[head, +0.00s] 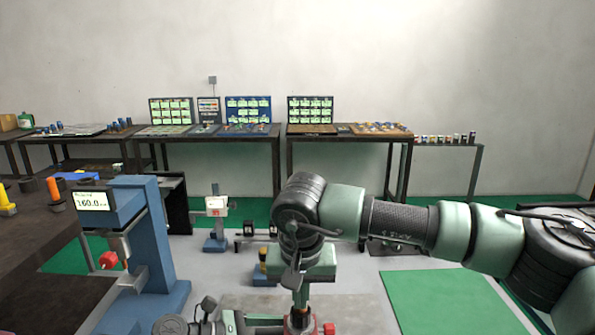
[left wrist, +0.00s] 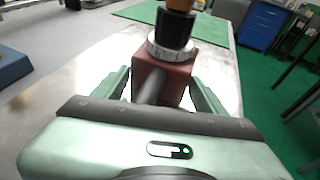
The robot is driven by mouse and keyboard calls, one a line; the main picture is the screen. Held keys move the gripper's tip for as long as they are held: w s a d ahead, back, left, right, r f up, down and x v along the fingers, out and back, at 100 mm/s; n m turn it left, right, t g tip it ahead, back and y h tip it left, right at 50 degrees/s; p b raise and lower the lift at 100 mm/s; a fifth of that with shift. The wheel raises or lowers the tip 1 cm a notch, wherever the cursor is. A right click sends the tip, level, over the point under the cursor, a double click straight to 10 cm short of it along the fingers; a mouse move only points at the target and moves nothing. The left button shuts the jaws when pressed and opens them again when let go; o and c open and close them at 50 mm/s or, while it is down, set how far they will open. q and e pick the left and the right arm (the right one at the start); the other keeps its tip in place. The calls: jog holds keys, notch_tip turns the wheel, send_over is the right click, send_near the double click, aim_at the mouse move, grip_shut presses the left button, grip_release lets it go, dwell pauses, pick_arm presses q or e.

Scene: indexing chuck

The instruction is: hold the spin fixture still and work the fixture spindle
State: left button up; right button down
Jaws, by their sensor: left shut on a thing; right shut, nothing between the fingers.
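The spin fixture (left wrist: 165,80) is a red-brown block in the left wrist view, with a silver graduated ring (left wrist: 172,48) on top. The fixture spindle (left wrist: 176,27) stands upright above the ring, black with an orange-brown top cut off by the frame edge. My left gripper (left wrist: 162,92) has its green fingers on either side of the block and is shut on it. In the head view my right gripper (head: 300,298) points down, shut and empty, just above the fixture (head: 300,321). The fixture's lower part is out of frame there, and contact with the spindle is unclear.
A blue stand with a display (head: 150,235) is at left, beside a dark table (head: 30,265). A smaller gauge stand (head: 216,220) is behind. Benches (head: 345,138) with panels line the wall. A green mat (head: 450,300) lies clear at right.

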pick_arm(q)
jog(key=shift+f, duration=0.15)
jog(key=o, duration=1.5)
jog(key=shift+o, duration=0.2)
